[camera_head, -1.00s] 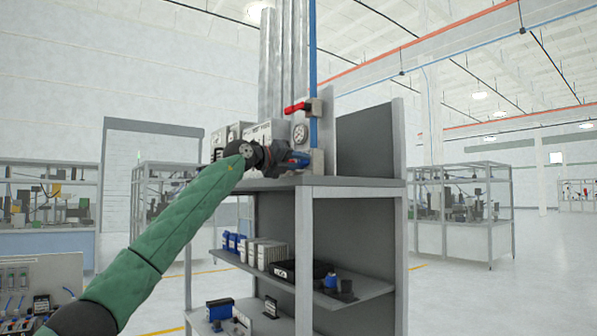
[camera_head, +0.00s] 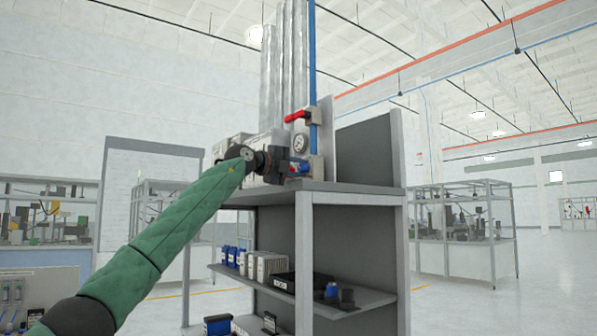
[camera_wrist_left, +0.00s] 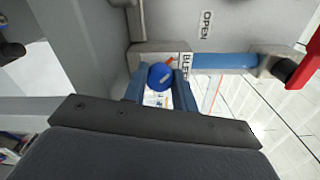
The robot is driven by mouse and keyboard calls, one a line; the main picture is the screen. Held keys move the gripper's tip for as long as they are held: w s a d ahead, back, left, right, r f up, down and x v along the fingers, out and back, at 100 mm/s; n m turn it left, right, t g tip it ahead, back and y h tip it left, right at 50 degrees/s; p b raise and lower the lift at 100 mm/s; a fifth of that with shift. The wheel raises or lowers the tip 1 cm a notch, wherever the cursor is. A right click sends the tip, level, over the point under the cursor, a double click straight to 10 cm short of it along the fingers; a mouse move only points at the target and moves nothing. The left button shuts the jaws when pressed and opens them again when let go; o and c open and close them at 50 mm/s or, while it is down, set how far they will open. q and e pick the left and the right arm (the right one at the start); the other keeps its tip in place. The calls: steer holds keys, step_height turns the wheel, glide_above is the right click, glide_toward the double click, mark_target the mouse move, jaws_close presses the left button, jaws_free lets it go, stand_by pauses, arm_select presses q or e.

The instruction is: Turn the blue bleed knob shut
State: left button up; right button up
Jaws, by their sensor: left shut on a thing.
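The blue bleed knob (camera_wrist_left: 160,77) is round and sits on a grey block beside a partly covered bleed label (camera_wrist_left: 186,66). A small orange mark shows at its edge. My left gripper (camera_wrist_left: 160,92) has its two blue-grey fingers on either side of the knob and is shut on it. In the head view the left gripper (camera_head: 287,166) reaches the knob (camera_head: 299,168) low on the pipe fitting, just above the bench top, and partly hides it. My right gripper is not in view.
The bench top (camera_head: 345,188) lies just below. A dark upright panel (camera_head: 363,150) stands to the right.

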arm_select(q)
steer(key=shift+a+r, duration=0.1)
steer(key=shift+r, duration=0.1)
steer(key=o, duration=1)
steer(key=shift+w+f, duration=0.1)
steer(key=shift+f, duration=0.05)
